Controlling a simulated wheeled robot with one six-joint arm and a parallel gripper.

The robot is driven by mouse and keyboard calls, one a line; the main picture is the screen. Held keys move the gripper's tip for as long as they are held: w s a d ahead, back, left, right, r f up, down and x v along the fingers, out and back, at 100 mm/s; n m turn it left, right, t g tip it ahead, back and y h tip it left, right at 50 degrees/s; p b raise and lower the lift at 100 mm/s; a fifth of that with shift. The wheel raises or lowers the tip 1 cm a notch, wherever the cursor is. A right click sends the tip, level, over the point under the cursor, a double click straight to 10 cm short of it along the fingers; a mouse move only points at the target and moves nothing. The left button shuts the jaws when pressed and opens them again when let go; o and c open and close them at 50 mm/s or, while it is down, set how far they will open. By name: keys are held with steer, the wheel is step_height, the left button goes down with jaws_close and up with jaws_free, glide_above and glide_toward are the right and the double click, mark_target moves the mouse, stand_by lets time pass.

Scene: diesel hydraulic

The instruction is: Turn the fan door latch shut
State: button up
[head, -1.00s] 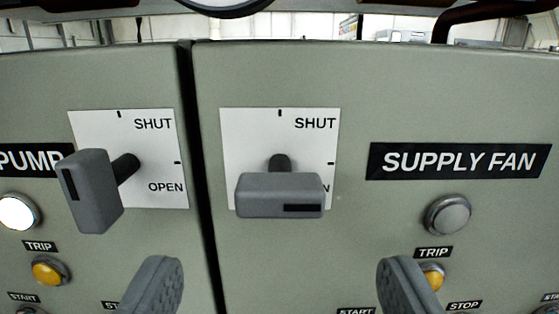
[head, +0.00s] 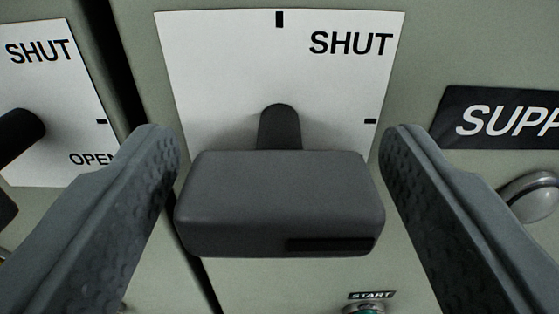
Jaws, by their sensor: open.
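The fan door latch (head: 280,200) is a dark grey bar handle on a short shaft in the middle of the head view. Its bar lies horizontal, with the black mark at its right end toward the right. Behind it is a white plate (head: 225,70) with SHUT at the upper right, a tick at the top and a tick at the right. The bar hides the plate's lower part. My gripper (head: 278,140) is open, one finger at each side of the bar. The left finger looks very near the bar's left end; I cannot tell if it touches. A small gap shows at the right.
To the left, past the dark door gap (head: 112,70), are the pump latch (head: 15,135) and its plate (head: 75,150). At the right are a cropped SUPPLY FAN label (head: 510,118) and a round lamp (head: 535,195). A START button (head: 365,308) is below.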

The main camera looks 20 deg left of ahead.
steer(key=c, duration=1)
steer(key=shift+n, duration=0.3)
steer(key=n, duration=1.3)
steer(key=shift+n, duration=2.1)
